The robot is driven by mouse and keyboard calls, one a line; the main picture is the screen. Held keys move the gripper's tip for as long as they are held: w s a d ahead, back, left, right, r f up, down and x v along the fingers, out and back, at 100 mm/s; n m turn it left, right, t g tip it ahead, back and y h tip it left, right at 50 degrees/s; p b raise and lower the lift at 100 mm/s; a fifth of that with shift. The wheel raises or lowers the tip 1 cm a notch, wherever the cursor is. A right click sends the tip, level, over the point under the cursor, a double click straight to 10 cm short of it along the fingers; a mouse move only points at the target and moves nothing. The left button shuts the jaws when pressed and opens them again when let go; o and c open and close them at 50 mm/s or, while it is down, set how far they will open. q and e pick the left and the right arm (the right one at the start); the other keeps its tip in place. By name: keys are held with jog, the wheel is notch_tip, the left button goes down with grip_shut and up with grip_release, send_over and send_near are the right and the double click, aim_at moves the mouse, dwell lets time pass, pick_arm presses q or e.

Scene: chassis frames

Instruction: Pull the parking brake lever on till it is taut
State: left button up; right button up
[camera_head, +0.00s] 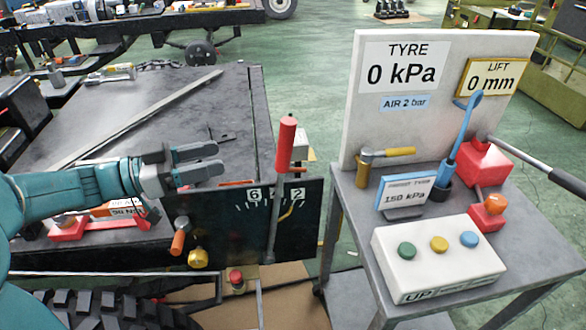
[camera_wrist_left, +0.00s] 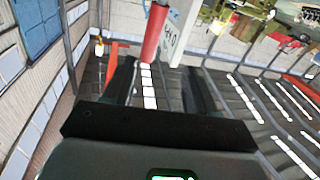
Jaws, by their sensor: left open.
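The parking brake lever has a red cylindrical grip (camera_head: 286,146) on a thin grey bar. It stands nearly upright, leaning slightly right, in front of a black panel (camera_head: 228,232) with a numbered scale. My left gripper (camera_head: 214,161) is open and empty, to the left of the red grip with its fingers pointing toward it. A visible gap lies between fingertips and grip. In the left wrist view the red grip (camera_wrist_left: 157,34) appears ahead of the open fingers (camera_wrist_left: 160,88), at the top middle. My right gripper does not show.
A grey cart (camera_head: 345,205) on the right carries a white button box (camera_head: 437,268), a red block with a long dark handle (camera_head: 482,160) and a display board (camera_head: 428,60). An orange knob (camera_head: 178,242) and a yellow knob (camera_head: 198,258) sit below my left gripper.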

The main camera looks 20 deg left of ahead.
pick_arm(q)
jog(key=w+d+m+b, duration=0.1)
jog(key=w+d+b, duration=0.2)
jog(key=w+d, duration=0.8)
jog(key=shift+d+f+b, duration=0.3)
jog(key=shift+d, duration=0.55)
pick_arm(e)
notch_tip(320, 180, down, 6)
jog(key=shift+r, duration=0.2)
